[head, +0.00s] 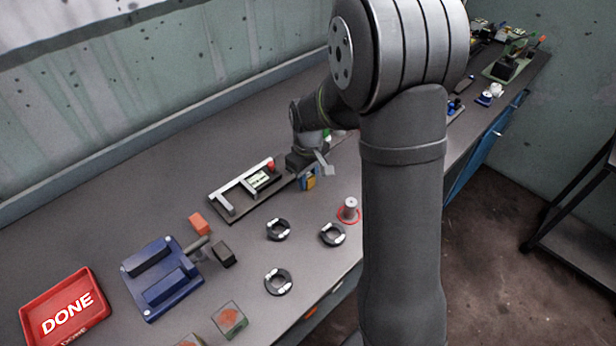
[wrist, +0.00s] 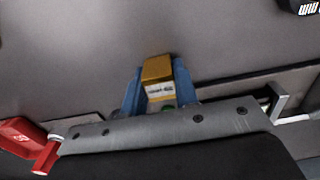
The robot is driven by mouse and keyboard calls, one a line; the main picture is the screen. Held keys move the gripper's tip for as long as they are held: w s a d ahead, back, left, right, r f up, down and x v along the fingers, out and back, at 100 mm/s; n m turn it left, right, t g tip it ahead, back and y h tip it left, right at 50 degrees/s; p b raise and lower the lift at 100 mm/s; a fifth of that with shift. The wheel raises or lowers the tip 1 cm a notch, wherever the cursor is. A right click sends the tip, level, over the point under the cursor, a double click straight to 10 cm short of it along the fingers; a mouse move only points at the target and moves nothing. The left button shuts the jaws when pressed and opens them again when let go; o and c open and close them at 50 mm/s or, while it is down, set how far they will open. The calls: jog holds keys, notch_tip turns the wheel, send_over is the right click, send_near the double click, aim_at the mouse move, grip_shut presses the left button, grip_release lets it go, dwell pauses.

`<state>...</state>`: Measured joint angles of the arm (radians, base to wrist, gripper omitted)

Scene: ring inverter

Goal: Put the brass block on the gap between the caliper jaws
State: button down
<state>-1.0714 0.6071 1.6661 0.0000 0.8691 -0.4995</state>
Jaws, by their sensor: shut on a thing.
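My gripper (wrist: 158,84) is shut on the brass block (wrist: 158,70), which sits between its two blue fingers in the wrist view. In the head view the gripper (head: 309,176) holds the block (head: 311,183) close to the right end of the caliper. The caliper (head: 245,190) lies on a dark base, with silver upright jaws, a small green display and a red knob. The gap between its jaws lies to the left of the block. In the wrist view, a silver part (wrist: 280,102) shows at the right. The block's underside is hidden.
Several black rings (head: 278,230) and a post on a red-rimmed base (head: 349,210) stand in front of the caliper. A blue fixture (head: 160,278), a dark block (head: 224,255), an orange block (head: 199,223) and a red DONE tray (head: 65,305) stand at the left.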

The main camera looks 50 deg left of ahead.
aim_at(308, 176)
jog(key=shift+f, duration=0.15)
jog(key=c, duration=1.1)
grip_release()
notch_tip(308, 176, up, 11)
jog(key=shift+r, duration=0.7)
jog(key=shift+c, duration=1.3)
